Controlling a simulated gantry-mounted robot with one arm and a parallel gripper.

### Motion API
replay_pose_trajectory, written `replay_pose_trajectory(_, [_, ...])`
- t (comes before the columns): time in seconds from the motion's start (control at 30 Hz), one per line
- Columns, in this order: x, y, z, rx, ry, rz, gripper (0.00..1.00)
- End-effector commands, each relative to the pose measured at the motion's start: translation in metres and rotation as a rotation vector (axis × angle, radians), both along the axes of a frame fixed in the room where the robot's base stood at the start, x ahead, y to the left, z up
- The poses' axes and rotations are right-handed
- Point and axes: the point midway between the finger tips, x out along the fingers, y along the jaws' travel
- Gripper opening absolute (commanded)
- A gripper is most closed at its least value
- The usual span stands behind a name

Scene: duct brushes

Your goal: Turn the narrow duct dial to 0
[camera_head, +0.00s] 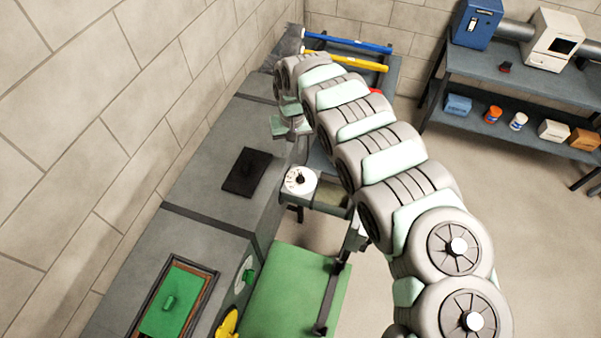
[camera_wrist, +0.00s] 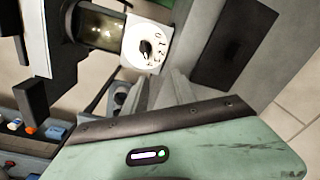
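A white dial (camera_head: 299,181) with a black knob sits on the front of the grey duct by the black hatch. It also shows in the wrist view (camera_wrist: 138,36), with digits from 0 upward along its right side. The knob's exact setting is too small to read. A second pale dial (camera_head: 243,268) with a green knob sits on the nearer duct. Which duct is narrow I cannot tell. My gripper (camera_head: 297,130) is beyond the black-knobbed dial in the head view. In the wrist view its grey fingers (camera_wrist: 162,88) point toward that dial, apart with a gap, holding nothing visible.
A black hatch (camera_head: 247,172) and a green hatch (camera_head: 168,302) lie on the duct tops along the brick wall. A green panel (camera_head: 288,293) lies below the nearer dial. Blue and yellow rods (camera_head: 346,62) lie at the back. A shelf bench (camera_head: 520,84) stands at right.

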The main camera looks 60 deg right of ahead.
Motion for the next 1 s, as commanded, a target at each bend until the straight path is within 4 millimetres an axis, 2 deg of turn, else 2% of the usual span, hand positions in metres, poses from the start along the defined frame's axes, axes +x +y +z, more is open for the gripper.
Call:
replay_pose_trajectory(0.03, [-0.014, -0.002, 0.002, 0.009, 0.027, -0.010, 0.33])
replay_pose_trajectory(0.17, [-0.030, 0.000, 0.002, 0.026, 0.060, -0.019, 0.33])
replay_pose_trajectory(0.37, [-0.030, 0.001, -0.020, 0.031, 0.060, -0.020, 0.33])
replay_pose_trajectory(0.7, [-0.028, 0.002, -0.070, 0.030, 0.057, -0.021, 0.33])
replay_pose_trajectory(1.0, [-0.028, 0.001, -0.099, 0.027, 0.057, -0.020, 0.33])
